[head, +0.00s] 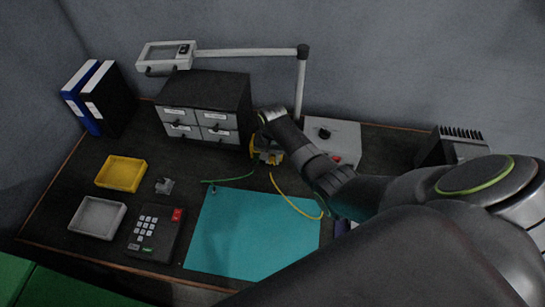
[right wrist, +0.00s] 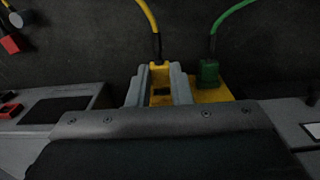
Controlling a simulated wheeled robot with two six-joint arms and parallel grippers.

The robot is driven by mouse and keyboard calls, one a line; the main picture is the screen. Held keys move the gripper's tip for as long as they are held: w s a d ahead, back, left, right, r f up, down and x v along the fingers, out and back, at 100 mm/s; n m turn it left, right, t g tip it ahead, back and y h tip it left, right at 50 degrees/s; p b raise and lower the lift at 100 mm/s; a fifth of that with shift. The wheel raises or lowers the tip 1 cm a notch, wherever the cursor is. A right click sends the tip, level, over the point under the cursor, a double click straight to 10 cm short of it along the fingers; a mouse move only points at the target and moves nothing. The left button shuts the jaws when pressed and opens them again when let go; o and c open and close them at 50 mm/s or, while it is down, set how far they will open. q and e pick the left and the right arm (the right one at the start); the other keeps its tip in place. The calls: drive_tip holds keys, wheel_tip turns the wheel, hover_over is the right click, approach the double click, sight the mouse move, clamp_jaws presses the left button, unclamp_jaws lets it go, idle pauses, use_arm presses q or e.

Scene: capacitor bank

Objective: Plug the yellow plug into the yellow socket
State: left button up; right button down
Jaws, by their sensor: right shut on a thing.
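In the right wrist view my right gripper (right wrist: 160,88) is shut on the yellow plug (right wrist: 158,70), with a finger on each side of it. A yellow cable (right wrist: 147,18) runs up from the plug. A yellow block (right wrist: 213,95) lies right behind and beside the fingers, and a green plug (right wrist: 209,74) stands at it. The fingers hide much of the block, and I cannot tell whether the yellow plug is in a socket. In the head view my right arm reaches to the yellow block (head: 268,156), beside the drawer cabinet. My left gripper is not in view.
The black drawer cabinet (head: 205,105) stands left of the block, and a grey box (head: 334,139) with a knob stands right. A lamp post (head: 300,85) rises behind. A teal mat (head: 250,238), yellow tray (head: 121,173), white tray (head: 97,217) and keypad (head: 154,233) lie in front.

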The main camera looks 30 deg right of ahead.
drive_tip(key=shift+w+d+b, duration=0.35)
drive_tip(key=shift+w+d, duration=0.05)
drive_tip(key=shift+w, duration=0.1)
drive_tip(key=c, duration=1.2)
unclamp_jaws()
drive_tip(key=shift+c, duration=0.2)
wheel_tip(320, 180, up, 17)
drive_tip(key=shift+r+p, duration=0.2)
drive_tip(key=shift+p, duration=0.15)
drive_tip(key=shift+s+a+f, duration=0.1)
